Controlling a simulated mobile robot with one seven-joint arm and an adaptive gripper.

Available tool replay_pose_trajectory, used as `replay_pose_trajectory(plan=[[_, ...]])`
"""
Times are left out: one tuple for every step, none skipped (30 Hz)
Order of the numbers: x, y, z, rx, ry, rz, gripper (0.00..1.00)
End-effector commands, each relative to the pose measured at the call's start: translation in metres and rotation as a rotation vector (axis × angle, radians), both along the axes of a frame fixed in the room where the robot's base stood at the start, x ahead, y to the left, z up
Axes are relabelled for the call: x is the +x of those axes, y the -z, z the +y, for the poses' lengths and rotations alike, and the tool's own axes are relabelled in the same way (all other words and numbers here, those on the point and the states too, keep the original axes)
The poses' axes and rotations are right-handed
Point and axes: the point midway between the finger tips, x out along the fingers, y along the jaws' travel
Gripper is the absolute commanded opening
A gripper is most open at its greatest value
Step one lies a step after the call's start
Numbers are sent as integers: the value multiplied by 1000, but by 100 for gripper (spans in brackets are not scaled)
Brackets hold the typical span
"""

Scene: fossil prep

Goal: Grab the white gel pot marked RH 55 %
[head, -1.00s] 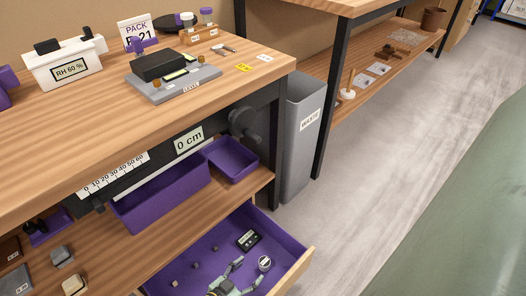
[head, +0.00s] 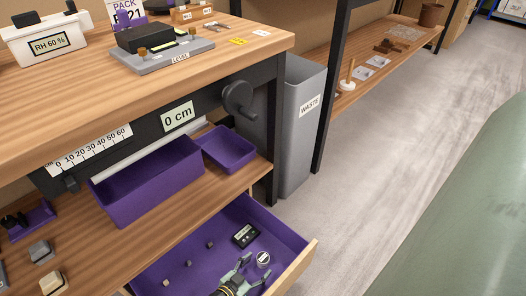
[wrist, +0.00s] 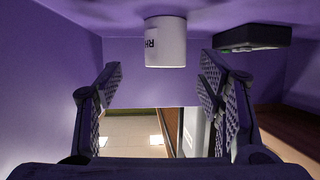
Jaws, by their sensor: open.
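The white gel pot (head: 263,259) stands in the open purple-lined drawer, near its front right part. In the wrist view the pot (wrist: 165,42) shows as a white cylinder with dark lettering that begins "RH"; the rest of the marking is hidden. My gripper (head: 244,268) is in the drawer just left of and in front of the pot. In the wrist view my gripper (wrist: 160,88) has its two fingers wide apart, with the pot ahead between them and apart from both pads.
A black device (head: 246,235) lies in the drawer close behind the pot; it also shows in the wrist view (wrist: 250,37). Several small cubes (head: 188,264) sit to the left. The drawer's wooden front (head: 296,266) stands close on the right. The shelf with purple bins (head: 150,185) is above.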

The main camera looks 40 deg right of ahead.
Motion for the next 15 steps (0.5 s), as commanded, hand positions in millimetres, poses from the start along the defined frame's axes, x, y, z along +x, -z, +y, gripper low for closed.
replay_pose_trajectory(plan=[[1, 3, -6, -1, 3, 0, 62], [2, 4, -10, -2, 4, -1, 62], [5, 6, -16, -2, 4, -1, 62], [7, 8, -20, -1, 4, 0, 62], [9, 10, -24, -1, 3, 0, 62], [11, 11, -30, -2, 4, 0, 62], [11, 13, -34, -2, 3, 0, 62], [12, 14, -37, -2, 3, 0, 62], [13, 15, -40, -1, 3, 1, 62], [13, 16, -42, -1, 1, 0, 62], [14, 16, -44, -1, 0, 1, 62], [15, 16, -45, -1, 0, 1, 62], [15, 17, -45, -1, -1, 0, 62], [15, 16, -45, -1, -1, 0, 62], [15, 16, -45, -1, -1, 0, 62]])
